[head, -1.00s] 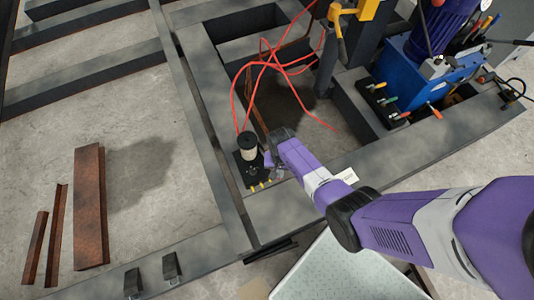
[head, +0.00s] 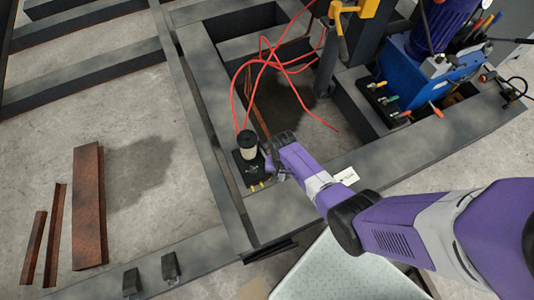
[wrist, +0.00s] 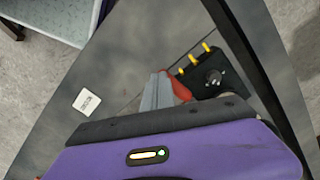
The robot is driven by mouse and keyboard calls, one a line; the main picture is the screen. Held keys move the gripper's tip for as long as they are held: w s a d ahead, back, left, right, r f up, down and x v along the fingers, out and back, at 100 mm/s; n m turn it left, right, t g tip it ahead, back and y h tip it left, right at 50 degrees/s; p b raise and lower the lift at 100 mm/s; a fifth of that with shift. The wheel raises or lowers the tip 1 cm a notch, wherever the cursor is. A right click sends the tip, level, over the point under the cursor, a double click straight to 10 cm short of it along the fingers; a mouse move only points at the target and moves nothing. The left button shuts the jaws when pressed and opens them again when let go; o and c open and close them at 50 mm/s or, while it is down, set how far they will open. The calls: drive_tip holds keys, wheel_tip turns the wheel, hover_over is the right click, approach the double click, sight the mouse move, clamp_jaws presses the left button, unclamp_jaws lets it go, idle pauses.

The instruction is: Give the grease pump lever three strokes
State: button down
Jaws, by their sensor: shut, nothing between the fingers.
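The grease pump has a dark base (head: 249,168) and a cream cylinder with a black cap (head: 247,145), standing upright on the grey steel frame. Several yellow fittings (wrist: 193,59) stick out of its base in the wrist view. My gripper (head: 274,172) is low at the right side of the pump. In the wrist view my grey fingers (wrist: 157,92) are shut, with nothing seen between them. A red piece (wrist: 180,89), perhaps the lever grip, shows right beside the fingers. I cannot tell if they touch. The rest of the lever is hidden by my gripper.
Red hoses (head: 270,62) run from beside the pump across the frame opening. A blue machine (head: 425,80) stands at the upper right. A white label (head: 346,176) lies on the frame beam. Rusty steel pieces (head: 89,205) lie on the floor at left.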

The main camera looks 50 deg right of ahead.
drive_tip(key=shift+s+f, duration=0.15)
drive_tip(key=shift+f, duration=0.1)
drive_tip(key=shift+s+a+f+b, duration=0.15)
drive_tip(key=shift+s+f+b, duration=0.1)
drive_tip(key=shift+f+b, duration=0.25)
drive_tip(key=shift+f, duration=0.15)
drive_tip(key=shift+s+a+f+b, duration=0.1)
drive_tip(key=shift+s+f+b, duration=0.1)
drive_tip(key=shift+f+b, duration=0.25)
drive_tip(key=shift+f, duration=0.15)
drive_tip(key=w+d+r+p, duration=0.2)
drive_tip(key=w+r+p, duration=0.4)
drive_tip(key=r, duration=0.4)
drive_tip(key=shift+w+d+r, duration=0.2)
drive_tip(key=shift+d+r, duration=0.1)
drive_tip(key=shift+d, duration=0.05)
idle(0.7)
idle(0.7)
